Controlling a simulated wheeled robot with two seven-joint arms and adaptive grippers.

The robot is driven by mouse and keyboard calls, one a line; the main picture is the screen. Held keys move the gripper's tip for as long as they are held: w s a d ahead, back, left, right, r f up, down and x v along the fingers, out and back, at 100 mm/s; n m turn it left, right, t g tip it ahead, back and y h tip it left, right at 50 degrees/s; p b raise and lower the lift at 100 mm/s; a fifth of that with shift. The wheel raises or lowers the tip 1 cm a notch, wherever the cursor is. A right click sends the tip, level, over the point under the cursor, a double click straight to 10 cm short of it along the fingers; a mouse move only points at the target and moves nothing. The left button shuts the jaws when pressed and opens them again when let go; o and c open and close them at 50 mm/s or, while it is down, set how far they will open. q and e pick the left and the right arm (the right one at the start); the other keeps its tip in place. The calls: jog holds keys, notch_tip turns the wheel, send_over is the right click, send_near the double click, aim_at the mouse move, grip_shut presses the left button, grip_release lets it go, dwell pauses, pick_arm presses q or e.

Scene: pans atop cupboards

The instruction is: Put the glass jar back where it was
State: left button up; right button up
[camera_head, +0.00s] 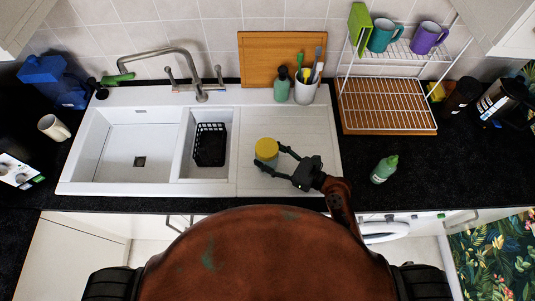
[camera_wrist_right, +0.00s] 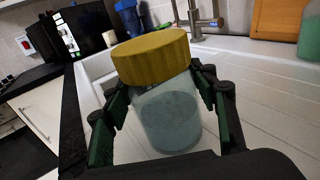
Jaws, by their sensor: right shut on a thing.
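The glass jar has a yellow lid (camera_head: 267,149) and stands out at the left tips of my right gripper (camera_head: 271,161) in the head view, over the white draining board. In the right wrist view the jar (camera_wrist_right: 168,110) is pale and see-through under its yellow lid, between the two fingers of my right gripper (camera_wrist_right: 165,105). The fingers are shut on its sides. It looks slightly tilted in that view. I cannot tell whether its base touches the draining board. My left gripper is not in view.
The ribbed draining board (camera_head: 300,135) is clear around the jar. Left are the sink basin (camera_head: 120,160) and a black basket (camera_head: 210,145). Behind stand a green bottle (camera_head: 281,88) and a white utensil pot (camera_head: 306,88). Right are a wire rack (camera_head: 388,100) and a green bottle (camera_head: 384,169).

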jog(key=o, duration=1.7)
jog(key=shift+f, duration=0.1)
jog(key=b+v, duration=0.1)
jog(key=v, duration=1)
jog(key=shift+d, duration=0.15)
jog(key=shift+s+d+r, duration=0.2)
jog(key=shift+s+d, duration=0.05)
jog(key=shift+d, duration=0.1)
